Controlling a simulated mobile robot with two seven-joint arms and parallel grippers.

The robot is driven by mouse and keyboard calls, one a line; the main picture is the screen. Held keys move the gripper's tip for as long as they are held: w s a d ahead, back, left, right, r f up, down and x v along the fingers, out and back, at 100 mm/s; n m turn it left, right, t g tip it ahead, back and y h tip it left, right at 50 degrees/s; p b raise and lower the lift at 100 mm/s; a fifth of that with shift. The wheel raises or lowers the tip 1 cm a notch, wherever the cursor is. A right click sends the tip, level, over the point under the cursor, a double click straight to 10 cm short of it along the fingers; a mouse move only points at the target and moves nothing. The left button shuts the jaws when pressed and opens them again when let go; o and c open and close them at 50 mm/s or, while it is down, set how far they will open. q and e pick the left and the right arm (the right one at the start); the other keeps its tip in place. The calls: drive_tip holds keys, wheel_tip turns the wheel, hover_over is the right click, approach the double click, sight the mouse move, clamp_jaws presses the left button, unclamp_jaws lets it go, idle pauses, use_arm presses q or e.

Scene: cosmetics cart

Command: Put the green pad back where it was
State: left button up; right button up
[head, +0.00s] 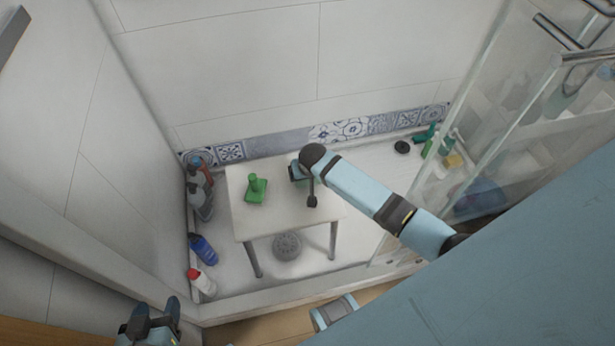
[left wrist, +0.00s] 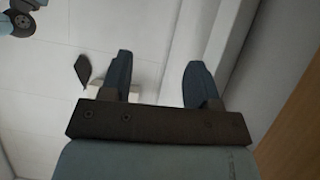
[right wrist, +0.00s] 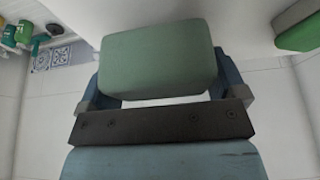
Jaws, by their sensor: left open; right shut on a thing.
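A pale green pad (right wrist: 158,60), block-shaped with rounded corners, is held between the fingers of my right gripper (right wrist: 160,85) in the right wrist view. A brighter green thing (head: 256,189) with an upright handle stands on the white table (head: 270,226) to the left. Its edge also shows at the top right of the right wrist view (right wrist: 303,24). My left gripper (head: 152,312) is open and empty at the lower left, away from the table.
Bottles stand along the left wall, including a blue one (head: 203,250) and a red-capped one (head: 200,281). A grey round thing (head: 287,246) lies under the table. Green bottles and a yellow block (head: 453,160) stand in the far right corner. A glass panel (head: 480,140) is on the right.

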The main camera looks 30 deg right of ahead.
wheel_tip(320, 180, down, 2)
drive_tip(key=shift+f, duration=0.25)
drive_tip(key=shift+r, duration=0.1)
drive_tip(key=shift+f, duration=0.2)
drive_tip(key=o, duration=0.5)
use_arm(q)
drive_tip(key=shift+w+d+r, duration=0.1)
use_arm(e)
drive_tip(key=shift+o, duration=0.2)
drive_tip(key=shift+r, duration=0.15)
drive_tip(key=shift+s+r, duration=0.1)
drive_tip(key=shift+r, duration=0.25)
use_arm(q)
drive_tip(key=p, duration=0.3)
drive_tip(key=shift+s+a+r, duration=0.2)
drive_tip(key=shift+a, duration=0.1)
use_arm(e)
drive_tip(key=v, duration=1.1)
drive_tip(key=shift+r, duration=0.2)
